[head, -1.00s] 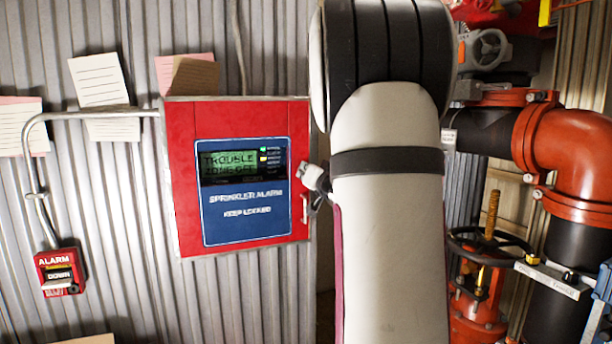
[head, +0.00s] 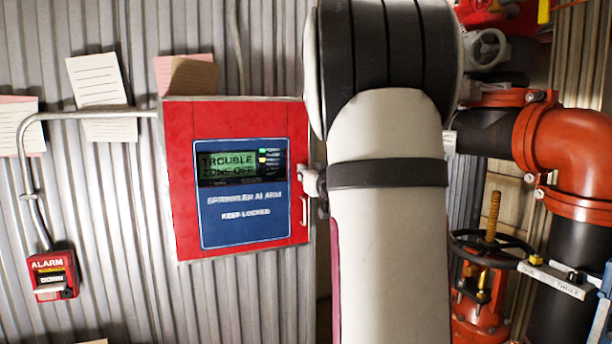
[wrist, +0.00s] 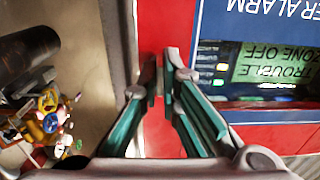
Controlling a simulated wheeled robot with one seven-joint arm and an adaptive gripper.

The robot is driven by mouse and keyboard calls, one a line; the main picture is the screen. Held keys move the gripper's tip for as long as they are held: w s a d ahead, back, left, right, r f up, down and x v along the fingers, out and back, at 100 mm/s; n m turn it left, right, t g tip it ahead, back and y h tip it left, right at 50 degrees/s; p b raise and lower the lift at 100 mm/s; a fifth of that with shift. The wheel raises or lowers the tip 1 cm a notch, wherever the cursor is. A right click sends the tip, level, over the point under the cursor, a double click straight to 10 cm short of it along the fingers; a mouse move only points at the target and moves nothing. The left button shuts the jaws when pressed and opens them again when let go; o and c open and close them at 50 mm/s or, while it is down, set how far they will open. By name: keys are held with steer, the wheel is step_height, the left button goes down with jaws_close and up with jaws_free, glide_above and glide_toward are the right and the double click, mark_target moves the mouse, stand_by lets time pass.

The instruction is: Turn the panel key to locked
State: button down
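The red sprinkler alarm panel (head: 182,180) hangs on the wall in the head view, left of my arm. Its blue face reads "SPRINKLER ALARM KEEP LOCKED", and its green display (head: 228,166) reads "TROUBLE ZONE OFF". My gripper shows only partly (head: 313,183) at the panel's right edge, mostly behind my arm. In the wrist view, my gripper (wrist: 161,72) points at the red strip beside the blue face, seen upside down. Its fingertips are close together with a narrow gap. I cannot make out the key; the fingers may hide it.
A handle (head: 304,211) is on the panel's right edge, just below my gripper. A red alarm pull box (head: 52,275) and paper notes (head: 97,80) are on the corrugated wall at left. Red and black pipes (head: 560,150) and a valve wheel (head: 492,250) stand at right.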

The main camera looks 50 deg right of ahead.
steer(key=c, duration=1.8)
jaws_free()
steer(key=v, duration=1.2)
